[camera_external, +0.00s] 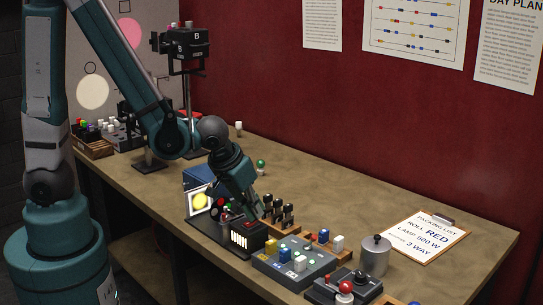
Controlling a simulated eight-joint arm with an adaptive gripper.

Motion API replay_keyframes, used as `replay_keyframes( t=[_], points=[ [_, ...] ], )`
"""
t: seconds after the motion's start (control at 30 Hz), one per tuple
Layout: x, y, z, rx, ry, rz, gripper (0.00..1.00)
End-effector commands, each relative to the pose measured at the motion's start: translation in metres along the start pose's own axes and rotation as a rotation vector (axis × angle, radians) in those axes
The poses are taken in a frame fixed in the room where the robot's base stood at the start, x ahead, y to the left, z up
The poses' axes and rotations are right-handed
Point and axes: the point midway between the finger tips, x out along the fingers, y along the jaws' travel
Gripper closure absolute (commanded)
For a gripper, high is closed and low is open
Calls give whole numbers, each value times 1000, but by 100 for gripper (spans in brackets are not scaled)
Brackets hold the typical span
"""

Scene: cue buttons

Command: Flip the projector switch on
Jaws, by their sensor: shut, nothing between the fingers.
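My gripper (256,211) hangs from the teal arm, pointing down over the middle of the table, and is shut with nothing seen in it. It is close above a black control box (218,239) with red parts on top and a bright white barred panel on its front. I cannot tell whether the fingers touch it. A row of black-topped levers (281,211) on a wooden base stands just right of the gripper. A black device marked B (187,44) sits on a stand at the back left. No label naming the projector switch is readable, and the arm hides part of this area.
A grey box with coloured blocks (292,264), a box with a red-topped stick (343,290) and a metal canister (375,257) stand at front right. A clipboard (428,238) lies farther right. A bright yellow disc panel (199,202) is left of the gripper. The back right table is clear.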

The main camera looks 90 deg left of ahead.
Motion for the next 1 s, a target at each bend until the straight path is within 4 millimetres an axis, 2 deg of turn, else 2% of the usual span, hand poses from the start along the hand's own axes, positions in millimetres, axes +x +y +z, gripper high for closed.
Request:
replay_keyframes(
  t=[0.47,0.87,1.0],
  points=[
    [-6,0,-3,0,0,0,100],
    [-39,0,-20,0,0,0,100],
    [-46,0,-15,1,0,0,100]
  ],
)
